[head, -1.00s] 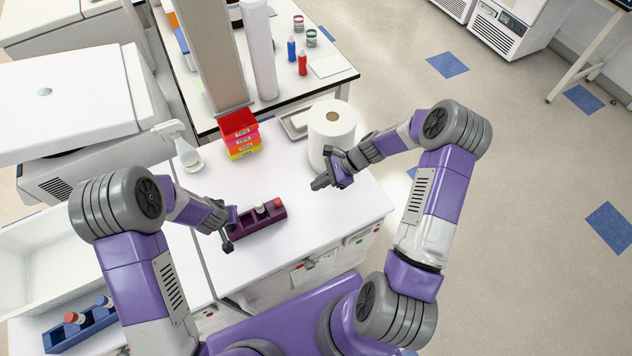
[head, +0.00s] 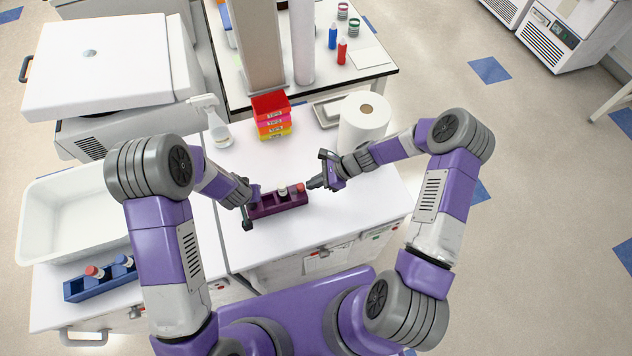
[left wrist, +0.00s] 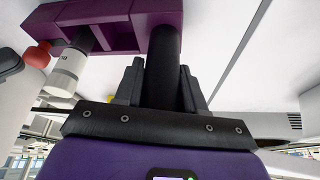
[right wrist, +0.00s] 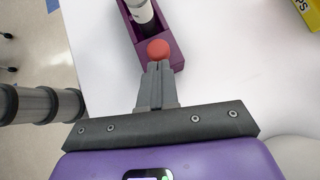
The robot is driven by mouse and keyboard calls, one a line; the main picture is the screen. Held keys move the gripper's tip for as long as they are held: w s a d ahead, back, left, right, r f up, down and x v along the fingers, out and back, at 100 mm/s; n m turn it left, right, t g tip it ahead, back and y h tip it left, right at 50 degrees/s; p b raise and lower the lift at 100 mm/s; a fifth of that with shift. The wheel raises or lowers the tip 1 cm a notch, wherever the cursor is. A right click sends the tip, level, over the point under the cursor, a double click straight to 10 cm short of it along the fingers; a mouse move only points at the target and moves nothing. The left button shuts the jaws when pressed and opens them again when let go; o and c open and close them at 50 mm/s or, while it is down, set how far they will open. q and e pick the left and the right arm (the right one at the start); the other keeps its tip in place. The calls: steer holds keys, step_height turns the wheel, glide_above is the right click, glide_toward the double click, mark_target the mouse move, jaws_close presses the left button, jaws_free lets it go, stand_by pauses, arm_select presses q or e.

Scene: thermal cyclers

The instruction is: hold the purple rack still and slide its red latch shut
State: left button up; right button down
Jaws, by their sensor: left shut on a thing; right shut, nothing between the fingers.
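My left gripper (head: 247,212) is shut on the dark cylindrical handle (left wrist: 162,65) at the rack's left end. My right gripper (head: 310,185) is shut and empty, its fingertips (right wrist: 157,68) right by the red knob. I cannot tell whether they touch it.
A paper roll (head: 364,125) stands behind my right gripper. Stacked coloured boxes (head: 271,117) and a spray bottle (head: 215,125) stand behind the rack. A blue rack (head: 100,281) and a white tub (head: 72,220) are at the left. Bench to the rack's right is clear.

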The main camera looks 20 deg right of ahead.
steer(key=shift+s+a, duration=0.1)
steer(key=shift+a, duration=1.3)
steer(key=d, duration=0.4)
steer(key=shift+s+d, duration=0.3)
steer(key=shift+s, duration=0.1)
steer(key=v, duration=0.9)
steer(key=shift+d+r, duration=0.2)
steer(key=shift+r, duration=0.2)
arm_select(q)
steer(key=o, duration=1.2)
steer(key=shift+o, duration=0.2)
steer(key=shift+r, duration=0.1)
